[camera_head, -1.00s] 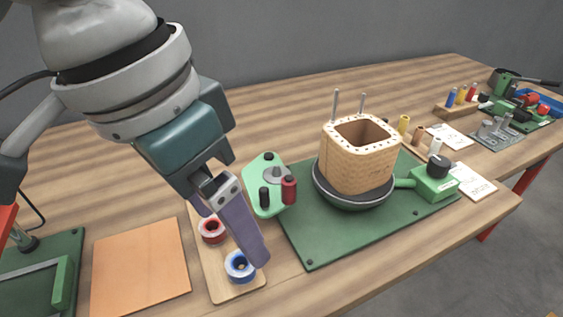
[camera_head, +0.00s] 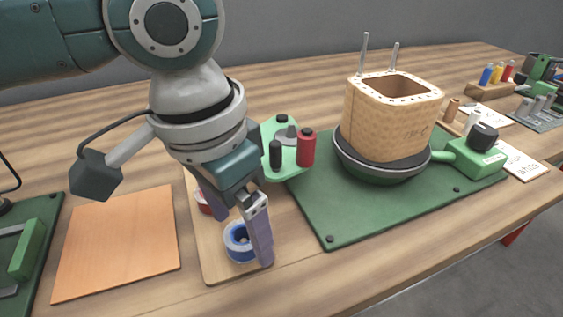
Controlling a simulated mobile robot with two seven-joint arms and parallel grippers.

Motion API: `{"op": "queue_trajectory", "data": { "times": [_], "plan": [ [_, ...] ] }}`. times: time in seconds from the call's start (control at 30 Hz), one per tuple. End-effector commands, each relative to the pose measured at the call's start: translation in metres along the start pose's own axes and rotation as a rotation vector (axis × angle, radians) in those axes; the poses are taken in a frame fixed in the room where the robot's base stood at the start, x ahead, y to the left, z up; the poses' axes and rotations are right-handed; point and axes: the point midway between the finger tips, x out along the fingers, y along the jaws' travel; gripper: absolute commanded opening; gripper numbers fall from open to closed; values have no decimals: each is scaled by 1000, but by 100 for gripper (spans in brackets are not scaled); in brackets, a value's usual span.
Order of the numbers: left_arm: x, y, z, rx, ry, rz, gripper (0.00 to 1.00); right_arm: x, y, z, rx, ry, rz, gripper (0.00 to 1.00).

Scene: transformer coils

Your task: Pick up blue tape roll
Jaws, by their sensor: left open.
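The blue tape roll (camera_head: 237,246) lies on a light wooden board near the table's front. My left gripper (camera_head: 243,240) points down over the board and is open. One finger stands just right of the blue roll and overlaps its right edge in the picture; the other is behind and to the left of the roll. I cannot tell whether the fingers touch the roll. A red tape roll (camera_head: 202,203) on the same board is partly hidden behind the gripper. My right gripper is not in view.
The wooden board (camera_head: 216,269) carries the rolls. An orange-brown square plate (camera_head: 118,243) lies to its left. To the right, a green mat (camera_head: 335,224) bears a wooden coil form (camera_head: 390,120) in a dark bowl. A green holder (camera_head: 285,163) with red and black cylinders stands close behind the gripper.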

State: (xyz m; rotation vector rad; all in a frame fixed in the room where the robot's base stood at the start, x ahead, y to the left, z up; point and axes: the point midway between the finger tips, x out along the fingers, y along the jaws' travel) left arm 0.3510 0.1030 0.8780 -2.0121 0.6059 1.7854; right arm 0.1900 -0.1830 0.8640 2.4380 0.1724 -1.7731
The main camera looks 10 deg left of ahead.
Motion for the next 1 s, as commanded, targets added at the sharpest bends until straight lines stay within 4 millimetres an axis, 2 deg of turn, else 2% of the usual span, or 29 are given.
{"op": "queue_trajectory", "data": {
  "times": [0.03, 0.1, 0.37, 1.0],
  "plan": [
    [9, 0, 0, -1, -1, -1, 88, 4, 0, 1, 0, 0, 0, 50],
    [13, 0, 0, -1, 0, -1, 88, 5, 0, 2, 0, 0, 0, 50],
    [14, 0, 0, 1, 1, -1, 87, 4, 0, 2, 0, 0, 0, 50],
    [14, -1, 0, 0, 1, -1, 15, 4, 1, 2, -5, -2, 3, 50]
  ]
}}
